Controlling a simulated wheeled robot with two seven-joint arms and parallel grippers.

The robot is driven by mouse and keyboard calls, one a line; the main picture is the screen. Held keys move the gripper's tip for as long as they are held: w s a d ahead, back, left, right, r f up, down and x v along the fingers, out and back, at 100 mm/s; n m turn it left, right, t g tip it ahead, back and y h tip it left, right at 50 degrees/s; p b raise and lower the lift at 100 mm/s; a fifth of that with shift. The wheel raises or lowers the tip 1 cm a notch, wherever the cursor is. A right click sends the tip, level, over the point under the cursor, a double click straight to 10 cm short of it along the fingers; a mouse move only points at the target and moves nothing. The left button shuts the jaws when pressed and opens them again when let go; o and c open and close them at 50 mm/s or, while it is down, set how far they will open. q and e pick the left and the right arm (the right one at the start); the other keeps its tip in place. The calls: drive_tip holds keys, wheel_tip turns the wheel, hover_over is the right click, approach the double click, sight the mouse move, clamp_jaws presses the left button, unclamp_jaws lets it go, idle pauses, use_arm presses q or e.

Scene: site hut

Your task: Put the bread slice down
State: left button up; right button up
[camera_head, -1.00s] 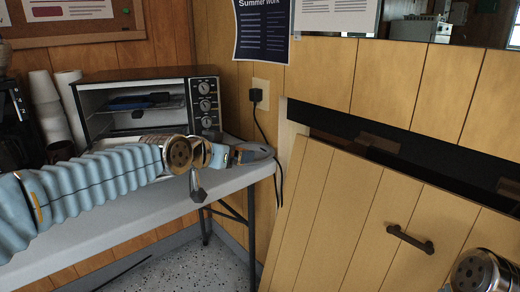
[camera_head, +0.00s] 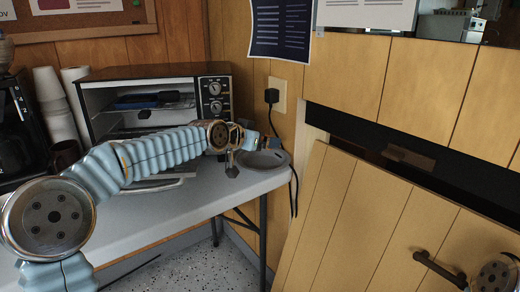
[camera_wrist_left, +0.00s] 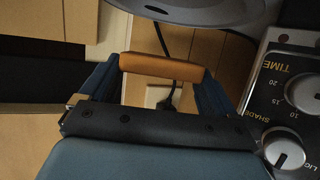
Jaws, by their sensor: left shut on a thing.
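My left gripper (camera_head: 268,142) is above the grey plate (camera_head: 268,161), which lies at the right end of the table. In the left wrist view, my left gripper (camera_wrist_left: 160,75) is shut on the bread slice (camera_wrist_left: 162,64), seen as an orange-brown edge between the two blue fingers. The plate (camera_wrist_left: 200,10) shows at the top of that view, apart from the slice there. The slice is too small to make out clearly in the head view. My right gripper is not in view; only part of my right arm shows at the bottom right.
A toaster oven (camera_head: 150,72) with its front open stands behind my left arm. Its knobs (camera_wrist_left: 285,148) are close on the right in the wrist view. Paper cups (camera_head: 52,105) and a coffee maker (camera_head: 20,125) stand at the left. A wooden panel with a dark handle (camera_head: 438,268) is at the right.

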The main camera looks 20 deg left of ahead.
use_arm(q)
drive_tip(key=shift+w+f, duration=0.2)
drive_tip(key=f, duration=0.4)
drive_tip(key=shift+w+a, duration=0.1)
drive_tip(key=shift+w, duration=0.15)
drive_tip(key=shift+r, duration=0.1)
